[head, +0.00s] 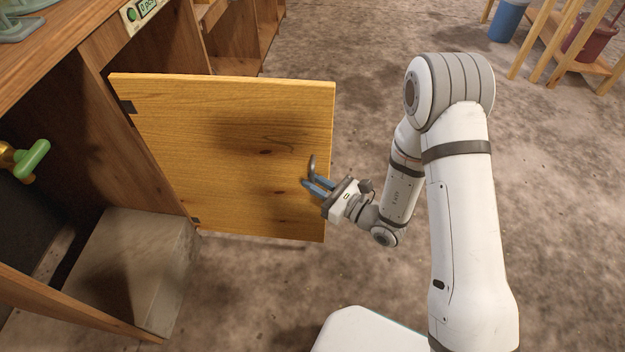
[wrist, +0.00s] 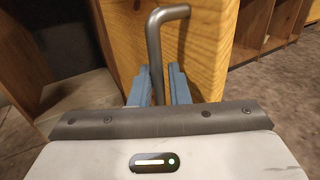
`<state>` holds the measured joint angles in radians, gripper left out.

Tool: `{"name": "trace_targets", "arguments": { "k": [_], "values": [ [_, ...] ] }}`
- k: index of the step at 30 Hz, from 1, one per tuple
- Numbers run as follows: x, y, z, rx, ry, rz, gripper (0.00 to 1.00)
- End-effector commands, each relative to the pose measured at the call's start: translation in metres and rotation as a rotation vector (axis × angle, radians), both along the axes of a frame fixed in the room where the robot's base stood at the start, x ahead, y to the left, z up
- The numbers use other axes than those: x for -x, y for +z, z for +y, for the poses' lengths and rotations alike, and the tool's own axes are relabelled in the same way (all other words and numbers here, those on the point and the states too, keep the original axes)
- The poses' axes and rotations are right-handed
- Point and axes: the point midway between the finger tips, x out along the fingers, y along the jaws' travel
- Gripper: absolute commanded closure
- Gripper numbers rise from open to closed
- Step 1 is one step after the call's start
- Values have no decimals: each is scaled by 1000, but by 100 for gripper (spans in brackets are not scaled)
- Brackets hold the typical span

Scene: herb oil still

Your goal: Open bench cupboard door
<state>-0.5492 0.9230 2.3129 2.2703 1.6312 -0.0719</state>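The wooden cupboard door (head: 220,150) stands swung wide open, hinged at its left edge on the bench frame. Its grey bar handle (head: 312,165) sits near the free right edge; in the wrist view the bent handle (wrist: 155,45) rises between my two blue fingers. My gripper (head: 318,187) is at the handle, with its fingers (wrist: 158,88) closed in on both sides of the bar. The lower part of the handle is hidden by the gripper.
The open cupboard holds a grey block (head: 135,260) on its floor. A green-handled brass tap (head: 30,160) shows at left. A small display panel (head: 140,12) is on the bench front. A blue bucket (head: 508,20) and wooden stand (head: 560,45) are far right.

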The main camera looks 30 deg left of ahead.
Motion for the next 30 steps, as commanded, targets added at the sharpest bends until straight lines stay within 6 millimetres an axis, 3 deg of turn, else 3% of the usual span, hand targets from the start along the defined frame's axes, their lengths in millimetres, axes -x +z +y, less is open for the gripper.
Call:
{"name": "trace_targets", "arguments": {
  "k": [6, 12, 30],
  "values": [
    [5, 2, -39, 1, -4, 3, 84],
    [10, 1, -61, 0, 0, 3, 84],
    [11, 0, -67, -2, 2, 0, 84]
  ]
}}
